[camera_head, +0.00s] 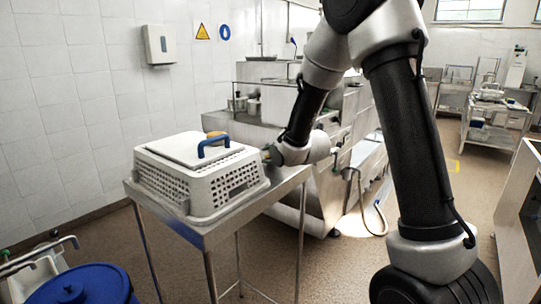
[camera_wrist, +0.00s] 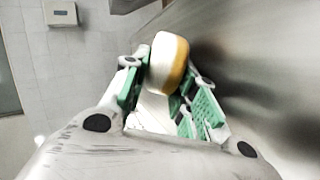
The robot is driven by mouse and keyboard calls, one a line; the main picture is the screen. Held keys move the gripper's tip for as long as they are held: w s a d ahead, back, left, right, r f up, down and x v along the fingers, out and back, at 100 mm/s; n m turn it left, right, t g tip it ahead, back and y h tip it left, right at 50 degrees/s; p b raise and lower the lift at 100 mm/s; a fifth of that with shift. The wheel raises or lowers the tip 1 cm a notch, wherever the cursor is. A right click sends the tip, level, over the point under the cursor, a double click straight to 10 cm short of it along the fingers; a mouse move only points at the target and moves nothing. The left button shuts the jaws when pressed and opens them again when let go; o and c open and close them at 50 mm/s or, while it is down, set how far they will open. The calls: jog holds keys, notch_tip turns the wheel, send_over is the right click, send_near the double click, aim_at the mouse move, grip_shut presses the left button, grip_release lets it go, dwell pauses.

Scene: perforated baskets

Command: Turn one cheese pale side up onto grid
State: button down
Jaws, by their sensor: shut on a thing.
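In the wrist view, a round cheese (camera_wrist: 163,62) with a whitish side at left and a yellow-orange side at right is between the green-padded fingers of my gripper (camera_wrist: 166,80). The gripper is shut on it, and the cheese stands on edge in the picture. In the head view, my gripper (camera_head: 266,154) is at the right end of the white perforated basket (camera_head: 232,181), its fingers mostly hidden. A small tan-orange thing (camera_head: 214,134) shows behind the blue handle; I cannot tell whether it is the held cheese. I cannot make out the grid clearly.
A blue lidded bin (camera_head: 85,284) is at the lower left.

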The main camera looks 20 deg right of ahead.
jog(key=shift+s+f, duration=0.1)
jog(key=shift+f, duration=0.15)
jog(key=shift+s+f, duration=0.2)
jog(key=shift+f, duration=0.25)
jog(key=c, duration=1.1)
grip_release()
jog(key=shift+f, duration=0.15)
jog(key=shift+o, duration=0.2)
jog(key=v, duration=0.3)
jog(key=r+v, duration=0.1)
jog(key=v, duration=0.3)
jog(key=shift+r, duration=0.1)
